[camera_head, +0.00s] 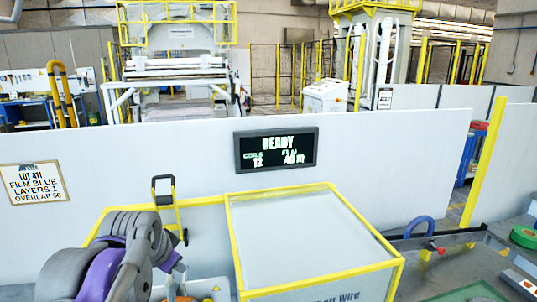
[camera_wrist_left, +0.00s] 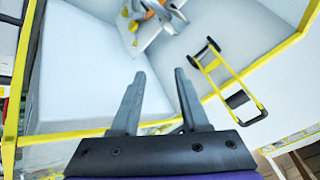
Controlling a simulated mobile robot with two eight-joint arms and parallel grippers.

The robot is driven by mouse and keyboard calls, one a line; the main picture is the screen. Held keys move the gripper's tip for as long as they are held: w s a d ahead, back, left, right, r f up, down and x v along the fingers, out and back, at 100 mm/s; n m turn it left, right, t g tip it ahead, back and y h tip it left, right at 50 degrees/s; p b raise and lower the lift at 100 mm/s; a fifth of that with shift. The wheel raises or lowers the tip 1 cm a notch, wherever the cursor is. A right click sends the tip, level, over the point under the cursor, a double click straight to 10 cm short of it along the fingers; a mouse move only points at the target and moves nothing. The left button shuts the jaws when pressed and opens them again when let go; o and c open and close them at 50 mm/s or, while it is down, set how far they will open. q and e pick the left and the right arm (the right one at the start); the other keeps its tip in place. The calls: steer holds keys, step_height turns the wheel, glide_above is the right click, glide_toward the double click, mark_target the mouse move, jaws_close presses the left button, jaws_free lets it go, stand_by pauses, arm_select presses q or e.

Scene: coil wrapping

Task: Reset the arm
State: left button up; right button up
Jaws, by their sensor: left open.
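My left arm, grey and purple, comes in at the lower left of the head view; its fingers cannot be made out there. In the left wrist view my left gripper (camera_wrist_left: 160,74) is open, its two dark fingers apart with nothing between them. A pale box with yellow edges (camera_wrist_left: 85,70) lies beyond the fingers on the left of that view. My right gripper is in neither view.
The yellow-edged box (camera_head: 305,235) stands front centre in the head view. A yellow-and-black frame with a handle (camera_head: 165,200) is left of it, also in the wrist view (camera_wrist_left: 228,75). A white wall (camera_head: 400,145) carries a READY display (camera_head: 276,149). A green roll (camera_head: 524,236) lies right.

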arm_select(q)
steer(key=s+d+f+n, duration=0.1)
steer(key=s+f+n, duration=0.2)
steer(key=s+f, duration=0.6)
steer(key=s+d+f+n+g, duration=0.1)
steer(key=s+d+f+n, duration=0.1)
steer(key=s+f, duration=0.7)
step_height(320, 180, down, 4)
steer(key=shift+s+d+f+n+h, duration=0.25)
steer(key=shift+n+h, duration=0.15)
steer(key=shift+n, duration=0.2)
steer(key=shift+a, duration=0.15)
